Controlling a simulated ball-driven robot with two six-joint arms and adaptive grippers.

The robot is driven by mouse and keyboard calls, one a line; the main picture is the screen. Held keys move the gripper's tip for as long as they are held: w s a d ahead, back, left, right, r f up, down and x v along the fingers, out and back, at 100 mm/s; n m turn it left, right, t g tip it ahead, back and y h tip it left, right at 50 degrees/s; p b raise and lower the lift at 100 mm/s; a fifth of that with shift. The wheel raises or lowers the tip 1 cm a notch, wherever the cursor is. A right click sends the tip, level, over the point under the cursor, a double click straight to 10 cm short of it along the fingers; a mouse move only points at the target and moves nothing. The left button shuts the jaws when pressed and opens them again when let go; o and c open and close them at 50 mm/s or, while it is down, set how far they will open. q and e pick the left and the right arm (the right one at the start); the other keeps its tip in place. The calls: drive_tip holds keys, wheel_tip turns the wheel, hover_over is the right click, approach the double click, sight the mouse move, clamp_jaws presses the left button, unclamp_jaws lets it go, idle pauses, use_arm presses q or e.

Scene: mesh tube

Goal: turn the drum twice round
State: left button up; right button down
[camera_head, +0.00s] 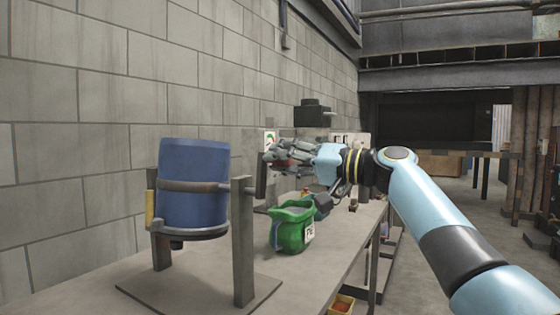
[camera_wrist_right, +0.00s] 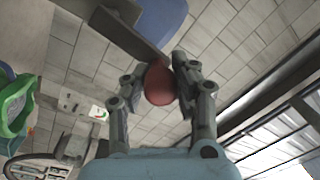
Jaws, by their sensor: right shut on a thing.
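The blue drum (camera_head: 194,185) sits upright in a grey metal stand (camera_head: 243,240) on the bench, with a band around its middle. A dark crank arm (camera_head: 261,178) is at the stand's right side; it also shows in the right wrist view (camera_wrist_right: 118,30). My right gripper (camera_head: 277,156) is shut on the red crank knob (camera_wrist_right: 158,84), with one finger on each side of it. In the head view the fingers mostly hide the knob. Part of the blue drum shows at the top of the right wrist view (camera_wrist_right: 162,18). My left gripper is not in view.
A green jug (camera_head: 291,232) with a white label stands on the bench (camera_head: 330,262), right of the stand and below my right gripper. A block wall (camera_head: 100,120) runs behind the bench. A black box (camera_head: 313,114) is on the wall above my gripper.

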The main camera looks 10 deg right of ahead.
drive_tip(key=c, duration=1)
unclamp_jaws()
drive_tip(key=shift+d, duration=0.2)
drive_tip(key=shift+a, duration=0.1)
drive_tip(key=v, duration=1.2)
drive_tip(key=shift+f, duration=0.1)
